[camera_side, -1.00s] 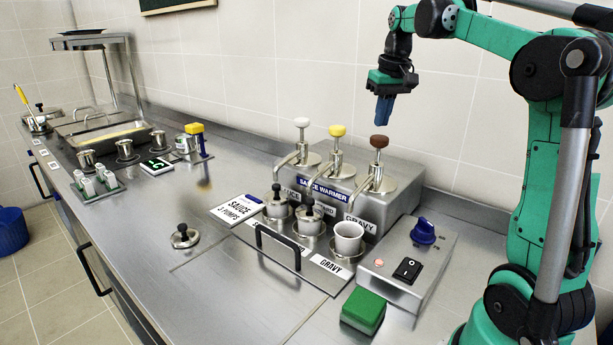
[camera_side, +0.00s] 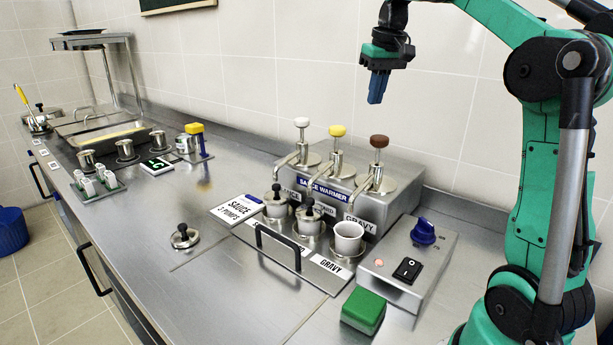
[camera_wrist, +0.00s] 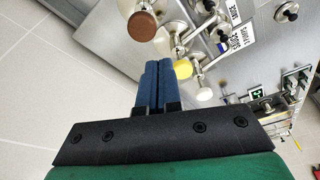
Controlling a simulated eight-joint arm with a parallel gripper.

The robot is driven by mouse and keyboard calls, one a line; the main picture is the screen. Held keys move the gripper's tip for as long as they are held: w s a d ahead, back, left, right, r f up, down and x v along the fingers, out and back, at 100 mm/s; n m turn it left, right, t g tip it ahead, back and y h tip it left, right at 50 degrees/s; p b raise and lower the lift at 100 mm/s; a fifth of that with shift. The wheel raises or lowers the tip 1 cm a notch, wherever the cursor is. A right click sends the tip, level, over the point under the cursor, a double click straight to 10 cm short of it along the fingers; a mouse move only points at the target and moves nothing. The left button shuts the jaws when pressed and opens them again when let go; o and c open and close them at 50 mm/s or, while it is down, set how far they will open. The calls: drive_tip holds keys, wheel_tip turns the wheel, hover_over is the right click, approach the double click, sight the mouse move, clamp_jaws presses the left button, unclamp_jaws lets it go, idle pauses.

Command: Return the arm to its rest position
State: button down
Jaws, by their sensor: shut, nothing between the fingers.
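My gripper (camera_side: 376,88) is shut and empty, its blue fingers pointing down. In the side view it is in the air above the sauce warmer (camera_side: 400,160), clear of the pump heads. In the wrist view the two blue fingers of my gripper (camera_wrist: 154,75) lie side by side with nothing between them. The brown pump head (camera_wrist: 143,26) and the yellow pump head (camera_wrist: 182,68) show beyond the fingers there.
Three pumps with white (camera_side: 302,122), yellow (camera_side: 337,131) and brown (camera_side: 379,141) heads stand on the warmer. In front are lidded pots, an open white cup (camera_side: 348,238), a control box (camera_side: 407,265) and a green block (camera_side: 363,310). The air around my gripper is free.

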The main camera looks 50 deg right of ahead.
drive_tip(key=s+a+f+n+t, duration=0.2)
drive_tip(key=a+f, duration=0.6)
drive_tip(key=a, duration=0.3)
drive_tip(key=s+a+f+n+t+y, duration=0.1)
drive_tip(key=s+a+f+n+t, duration=0.1)
drive_tip(key=a+f, duration=0.5)
drive_tip(key=a+n+t, duration=0.1)
drive_tip(key=a, duration=0.3)
drive_tip(key=shift+f+n, duration=0.3)
drive_tip(key=shift+f, duration=0.05)
